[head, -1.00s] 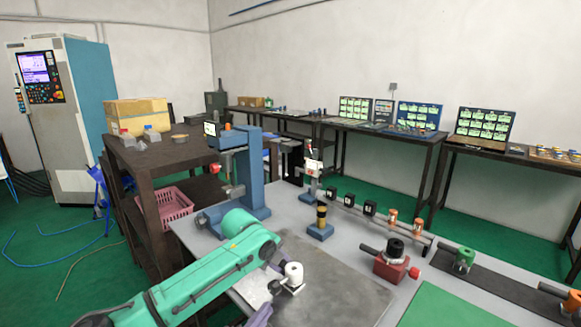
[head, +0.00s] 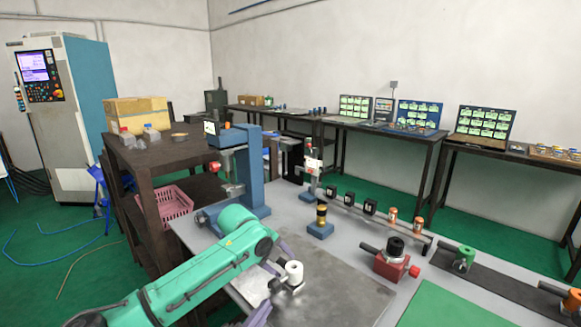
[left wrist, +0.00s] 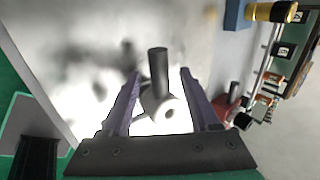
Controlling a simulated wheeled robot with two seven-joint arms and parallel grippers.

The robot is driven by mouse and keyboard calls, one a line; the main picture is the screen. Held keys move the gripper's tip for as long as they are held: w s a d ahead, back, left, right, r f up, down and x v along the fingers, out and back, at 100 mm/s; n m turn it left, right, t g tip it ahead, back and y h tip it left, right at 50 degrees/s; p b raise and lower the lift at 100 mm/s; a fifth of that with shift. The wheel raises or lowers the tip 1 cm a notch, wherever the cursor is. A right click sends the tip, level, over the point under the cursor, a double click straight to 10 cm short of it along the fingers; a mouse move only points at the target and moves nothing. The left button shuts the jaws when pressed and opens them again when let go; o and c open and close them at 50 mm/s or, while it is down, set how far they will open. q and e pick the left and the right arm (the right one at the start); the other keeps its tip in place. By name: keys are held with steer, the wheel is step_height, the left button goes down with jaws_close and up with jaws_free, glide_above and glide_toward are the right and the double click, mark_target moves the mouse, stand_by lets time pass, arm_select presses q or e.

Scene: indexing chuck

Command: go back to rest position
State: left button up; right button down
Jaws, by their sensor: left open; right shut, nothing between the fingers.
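My left gripper (head: 285,282) has its two purple fingers spread apart over the grey metal plate (head: 340,287). A white cylinder (head: 293,270) on a silver metal base stands between and just ahead of the fingers. My green left arm hides part of the gripper and plate. My right gripper is not in view.
A blue press-like stand (head: 255,175) rises behind my arm. A blue block with a black and gold cylinder (head: 321,215) stands beyond the plate. A red fixture (head: 390,263) with a black knob is to the right. A dark shelf (head: 140,170) stands left.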

arm_select(q)
steer(key=v, duration=0.7)
steer(key=shift+d, duration=0.1)
steer(key=shift+x, duration=3.95)
steer(key=shift+f, duration=0.1)
